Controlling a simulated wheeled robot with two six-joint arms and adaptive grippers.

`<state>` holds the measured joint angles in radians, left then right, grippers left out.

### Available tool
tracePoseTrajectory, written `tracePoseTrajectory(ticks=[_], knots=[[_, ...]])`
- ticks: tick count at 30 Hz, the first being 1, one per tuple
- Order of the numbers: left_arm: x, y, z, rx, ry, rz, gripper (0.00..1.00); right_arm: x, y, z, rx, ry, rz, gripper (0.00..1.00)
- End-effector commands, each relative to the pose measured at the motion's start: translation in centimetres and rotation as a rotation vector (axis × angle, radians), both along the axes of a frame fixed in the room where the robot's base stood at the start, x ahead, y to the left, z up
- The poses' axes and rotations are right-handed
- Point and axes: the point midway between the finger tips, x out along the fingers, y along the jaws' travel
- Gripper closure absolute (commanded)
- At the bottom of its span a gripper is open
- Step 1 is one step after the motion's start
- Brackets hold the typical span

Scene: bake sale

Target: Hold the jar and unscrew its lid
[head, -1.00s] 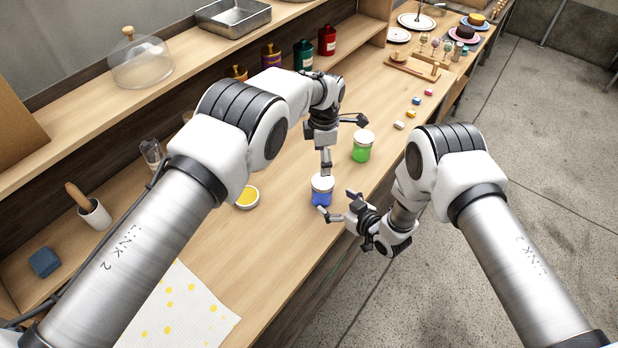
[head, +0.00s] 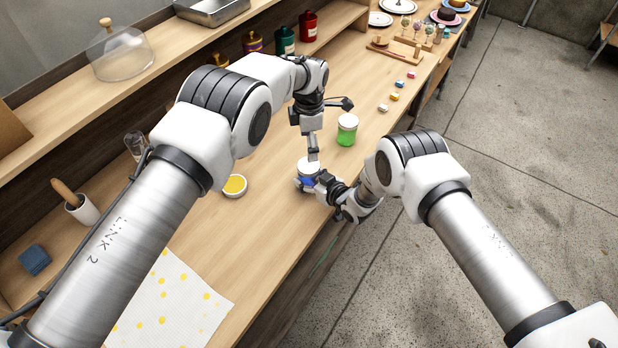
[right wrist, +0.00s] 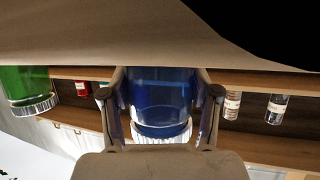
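The blue jar (head: 307,182) with a white lid (head: 309,165) stands upright near the table's front edge. My right gripper (head: 312,184) is around the jar from the front. In the right wrist view, the jar (right wrist: 160,95) appears upside down between the two fingers, one on each side, with narrow gaps and no clear squeeze. The lid (right wrist: 162,132) shows there, partly hidden by my gripper's body. My left gripper (head: 330,128) is open, fingers spread wide. One finger points down close to the lid, the other sticks out right; contact with the lid is unclear.
A green jar with a white lid (head: 347,130) stands behind and right of the blue jar, near my left gripper's outer finger. A yellow-filled lid or dish (head: 234,186) lies left. A spotted cloth (head: 165,305) covers the near table. Small coloured blocks (head: 395,97) lie farther back.

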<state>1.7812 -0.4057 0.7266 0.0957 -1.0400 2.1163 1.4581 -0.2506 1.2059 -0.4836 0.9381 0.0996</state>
Motion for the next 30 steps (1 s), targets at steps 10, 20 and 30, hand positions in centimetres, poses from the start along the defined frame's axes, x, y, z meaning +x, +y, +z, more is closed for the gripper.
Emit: tracePoseTrajectory(ticks=[10, 20, 30], knots=[[0.01, 0.01, -0.03, 0.0, 0.0, -0.218, 0.15, -0.14, -0.02, -0.2, -0.001, 0.005, 0.0, 1.0], [0.08, 0.06, -0.04, 0.0, 0.0, -1.231, 0.15, -0.2, -0.03, -0.26, -0.002, 0.006, 0.0, 1.0], [0.15, 0.1, -0.04, -0.001, -0.001, -2.344, 0.15, -0.23, -0.05, -0.32, -0.002, 0.007, 0.0, 1.0]])
